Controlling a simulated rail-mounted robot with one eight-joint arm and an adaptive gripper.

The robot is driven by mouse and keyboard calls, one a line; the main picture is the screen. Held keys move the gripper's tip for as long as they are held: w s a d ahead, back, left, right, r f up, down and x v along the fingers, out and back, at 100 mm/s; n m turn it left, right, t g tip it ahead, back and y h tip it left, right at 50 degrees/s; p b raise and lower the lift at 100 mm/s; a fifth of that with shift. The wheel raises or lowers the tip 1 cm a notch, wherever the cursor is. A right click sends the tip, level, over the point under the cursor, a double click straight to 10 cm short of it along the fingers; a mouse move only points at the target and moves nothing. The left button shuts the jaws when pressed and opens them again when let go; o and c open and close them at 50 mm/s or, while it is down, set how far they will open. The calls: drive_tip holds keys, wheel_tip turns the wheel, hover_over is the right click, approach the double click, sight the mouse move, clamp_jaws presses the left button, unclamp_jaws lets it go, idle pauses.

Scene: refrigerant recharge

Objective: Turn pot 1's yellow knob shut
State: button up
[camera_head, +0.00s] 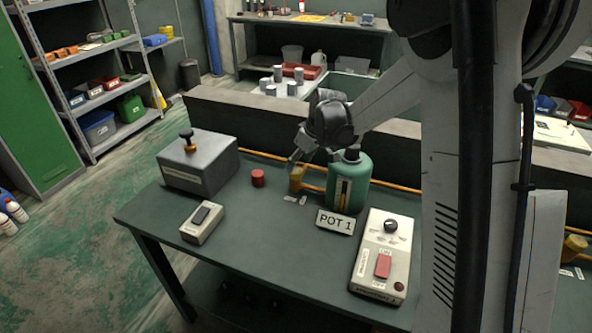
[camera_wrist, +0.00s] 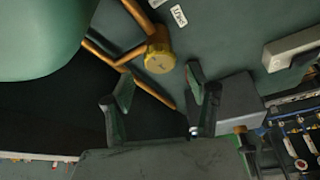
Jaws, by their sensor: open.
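Pot 1 is a green tank (camera_head: 350,185) on the dark bench, and its curved green side (camera_wrist: 40,35) fills the top left of the wrist view. The yellow knob (camera_head: 297,179) sits left of the tank on orange pipework. In the wrist view the yellow knob (camera_wrist: 160,58) lies just beyond the gap between my fingertips. My gripper (camera_head: 299,157) is above the knob in the head view. In the wrist view my gripper (camera_wrist: 159,78) is open with nothing between its fingers. Whether a finger touches the knob cannot be told.
A POT 1 sign (camera_head: 335,222) and a control box (camera_head: 383,255) stand in front and to the right. A red cap (camera_head: 257,178), a grey box (camera_head: 198,165) and a small switch box (camera_head: 202,223) are to the left. Orange pipes (camera_wrist: 135,12) run beside the knob.

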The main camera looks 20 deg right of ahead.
sight(295, 170)
drive_tip(key=shift+x, duration=2.2)
drive_tip(key=c, duration=1.1)
drive_tip(key=shift+c, duration=0.2)
